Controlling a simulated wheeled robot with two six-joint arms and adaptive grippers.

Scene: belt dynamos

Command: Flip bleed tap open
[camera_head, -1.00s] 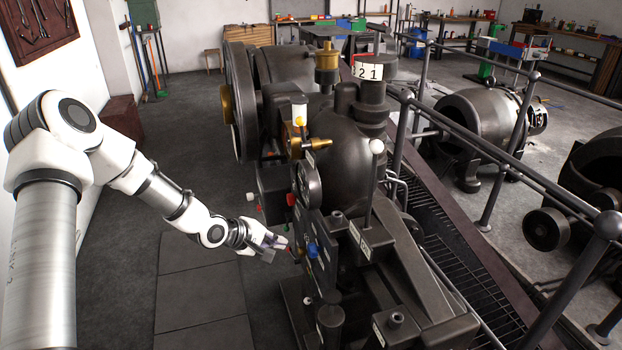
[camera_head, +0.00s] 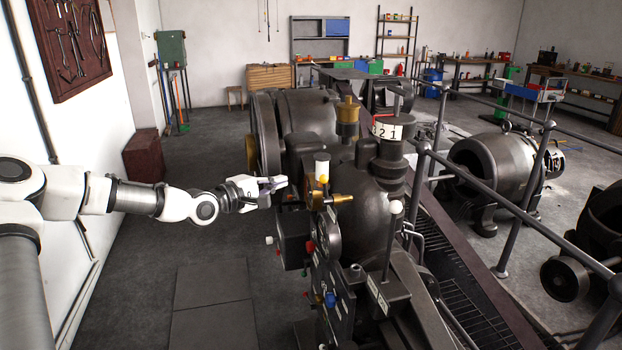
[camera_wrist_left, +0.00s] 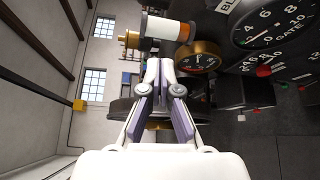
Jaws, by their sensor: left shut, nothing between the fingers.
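A brass fitting with a pointed end (camera_head: 338,199) sticks out at the top front of the dark machine, beside a white and yellow cylinder (camera_head: 322,167). It may be the bleed tap; I cannot tell its position. In the left wrist view, a label beginning "BL" (camera_wrist_left: 229,5) is cut off at the top edge. My left gripper (camera_head: 284,182) is shut and empty, just left of the cylinder and fitting. In the left wrist view, its closed fingertips (camera_wrist_left: 160,66) point toward the white, orange and black cylinder (camera_wrist_left: 167,27) and a brass-rimmed gauge (camera_wrist_left: 198,58).
The machine's front panel carries a red knob (camera_head: 310,246) and a blue knob (camera_head: 330,299). A large dial (camera_wrist_left: 270,22) shows in the wrist view. A railing (camera_head: 520,180) runs along the right. The floor left of the machine (camera_head: 210,260) is clear.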

